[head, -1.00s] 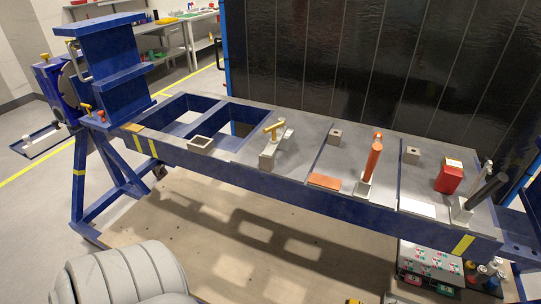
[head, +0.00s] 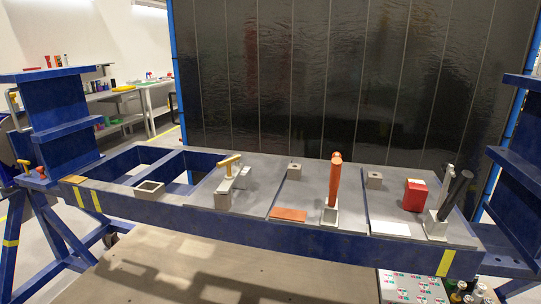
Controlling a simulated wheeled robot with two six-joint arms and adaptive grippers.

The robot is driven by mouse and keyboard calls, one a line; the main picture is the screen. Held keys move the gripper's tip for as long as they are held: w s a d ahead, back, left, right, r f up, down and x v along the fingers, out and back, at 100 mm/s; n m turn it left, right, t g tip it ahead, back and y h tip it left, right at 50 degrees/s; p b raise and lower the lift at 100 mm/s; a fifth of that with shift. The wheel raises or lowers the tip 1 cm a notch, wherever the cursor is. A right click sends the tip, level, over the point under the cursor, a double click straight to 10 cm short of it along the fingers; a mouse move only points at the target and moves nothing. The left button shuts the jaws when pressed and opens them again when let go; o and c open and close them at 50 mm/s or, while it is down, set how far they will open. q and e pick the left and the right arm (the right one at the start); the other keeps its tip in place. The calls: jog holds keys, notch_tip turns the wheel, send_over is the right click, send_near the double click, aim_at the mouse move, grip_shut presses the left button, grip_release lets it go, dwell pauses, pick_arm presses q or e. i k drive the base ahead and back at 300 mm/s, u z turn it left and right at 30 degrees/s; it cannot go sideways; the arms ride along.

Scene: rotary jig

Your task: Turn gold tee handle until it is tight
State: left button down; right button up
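The handle's crossbar is about level and slants up to the right. Whether it is tight does not show. Another small gold tee handle (head: 23,164) is at the left end of the frame by the blue upright. Neither of my grippers is in the head view, and nothing touches the gold handle.
An orange-handled clamp (head: 334,185), a red block (head: 414,195) and a black-handled clamp (head: 450,205) stand to the right on the jig. A dark panel (head: 340,80) stands behind.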

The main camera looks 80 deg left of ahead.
aim_at(228, 162)
jog(key=z, duration=0.05)
jog(key=k, duration=1.05)
jog(key=u, duration=1.6)
